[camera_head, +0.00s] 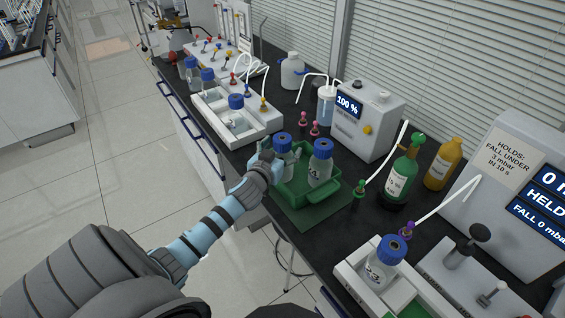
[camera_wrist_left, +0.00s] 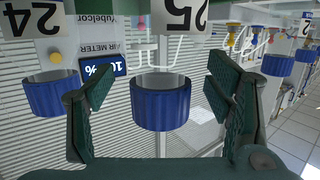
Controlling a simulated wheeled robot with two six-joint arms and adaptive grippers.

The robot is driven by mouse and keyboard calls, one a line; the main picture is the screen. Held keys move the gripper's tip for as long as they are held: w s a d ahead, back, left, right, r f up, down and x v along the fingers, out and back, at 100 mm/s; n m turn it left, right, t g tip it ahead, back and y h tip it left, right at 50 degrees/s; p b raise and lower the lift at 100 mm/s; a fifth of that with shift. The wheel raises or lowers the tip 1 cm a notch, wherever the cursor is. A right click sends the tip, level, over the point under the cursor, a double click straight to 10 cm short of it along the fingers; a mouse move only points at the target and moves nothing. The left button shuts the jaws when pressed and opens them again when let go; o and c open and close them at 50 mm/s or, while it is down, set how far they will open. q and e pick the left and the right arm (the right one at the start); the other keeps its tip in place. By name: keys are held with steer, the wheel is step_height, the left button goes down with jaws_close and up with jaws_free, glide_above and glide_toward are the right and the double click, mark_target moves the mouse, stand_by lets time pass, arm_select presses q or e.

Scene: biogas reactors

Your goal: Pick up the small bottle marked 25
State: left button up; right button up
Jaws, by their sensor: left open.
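The small bottle marked 25 has a blue cap and a white label. It stands in the green tray (camera_head: 297,198) in the head view, the left one (camera_head: 283,143) of two bottles there. My left gripper (camera_head: 266,163) is at this bottle's left side, partly hiding it. In the left wrist view, which looks upside down, the bottle's cap (camera_wrist_left: 162,102) shows between the two spread fingers of the open gripper (camera_wrist_left: 158,100), with gaps on both sides. I cannot tell how deep it sits between them. My right gripper is out of view.
A bottle marked 24 (camera_head: 320,163) stands close by in the same tray; its cap (camera_wrist_left: 50,92) is just outside one finger. A meter reading 100 % (camera_head: 368,121) stands behind. A green bottle (camera_head: 404,172) is to the right, a white rack (camera_head: 237,117) to the left.

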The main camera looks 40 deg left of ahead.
arm_select(q)
steer(key=shift+w+a+f, duration=0.15)
steer(key=shift+w+f, duration=0.05)
steer(key=shift+w, duration=0.3)
steer(key=shift+s, duration=0.2)
jaws_close()
